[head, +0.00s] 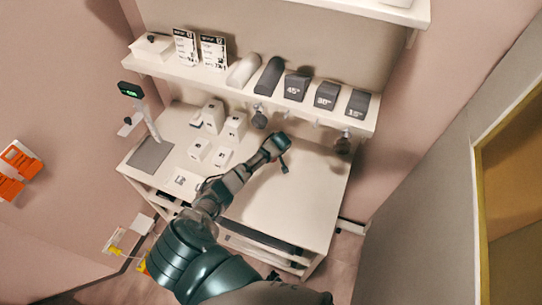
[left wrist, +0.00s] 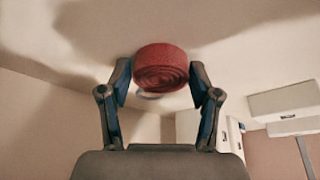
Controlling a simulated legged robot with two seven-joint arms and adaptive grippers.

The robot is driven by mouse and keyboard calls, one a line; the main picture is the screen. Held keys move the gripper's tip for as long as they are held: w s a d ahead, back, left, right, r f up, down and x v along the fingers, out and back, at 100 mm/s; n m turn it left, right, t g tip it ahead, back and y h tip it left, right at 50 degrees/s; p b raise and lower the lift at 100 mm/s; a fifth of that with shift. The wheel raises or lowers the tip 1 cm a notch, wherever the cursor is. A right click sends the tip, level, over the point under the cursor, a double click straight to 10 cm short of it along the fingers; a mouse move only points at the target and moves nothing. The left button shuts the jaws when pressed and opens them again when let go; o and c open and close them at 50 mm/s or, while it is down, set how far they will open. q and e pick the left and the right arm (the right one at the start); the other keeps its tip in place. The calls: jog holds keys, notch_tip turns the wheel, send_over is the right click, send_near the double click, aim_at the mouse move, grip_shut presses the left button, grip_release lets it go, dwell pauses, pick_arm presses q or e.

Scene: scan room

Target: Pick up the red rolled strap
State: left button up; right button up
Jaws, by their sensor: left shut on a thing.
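The red rolled strap (left wrist: 162,66) is a round, coiled roll in the left wrist view, between the two fingers of my left gripper (left wrist: 160,80). The fingers press on its left and right sides, so the gripper is shut on it. In the head view my left gripper (head: 280,154) is over the right half of the white table (head: 283,208). The strap cannot be made out there; the gripper hides it. I cannot tell whether the strap touches the table. My right gripper is in neither view.
Several small white boxes (head: 235,126) stand at the table's left and back. Above the back edge is a shelf (head: 226,90) with grey wedges (head: 297,86), rolls and signs. Dark round items (head: 343,145) hang under it. The table's front right is clear.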

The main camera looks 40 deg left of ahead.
pick_arm(q)
jog(key=shift+d, duration=0.1)
jog(key=shift+r, duration=0.3)
jog(key=v, duration=0.3)
jog(key=shift+a+r, duration=0.1)
jog(key=shift+a, duration=0.2)
jog(key=s+d, duration=0.3)
jog(key=s, duration=0.1)
jog(key=s+d+r, duration=0.1)
jog(key=s+d, duration=0.2)
jog(key=s, duration=0.1)
jog(key=s+d+p, duration=0.1)
jog(key=s+d, duration=0.2)
jog(key=s, duration=0.1)
jog(key=shift+s+d+r, duration=0.1)
jog(key=shift+d+r, duration=0.1)
jog(key=shift+d, duration=0.05)
